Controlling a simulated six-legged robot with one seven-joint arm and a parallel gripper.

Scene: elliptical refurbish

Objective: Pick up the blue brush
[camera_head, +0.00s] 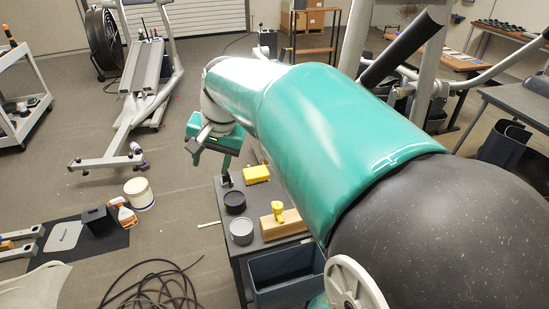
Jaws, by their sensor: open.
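I cannot make out a blue brush in the head view; my own arm hides part of the dark table (262,246) and what may lie there.
The table holds a yellow sponge (256,174), a dark bowl (235,201), a grey bowl (242,231) and a wooden block (290,225) with a yellow piece (278,211). A dark blue bin (288,278) is at the table's front. Coiled cable (155,290) lies on the floor.

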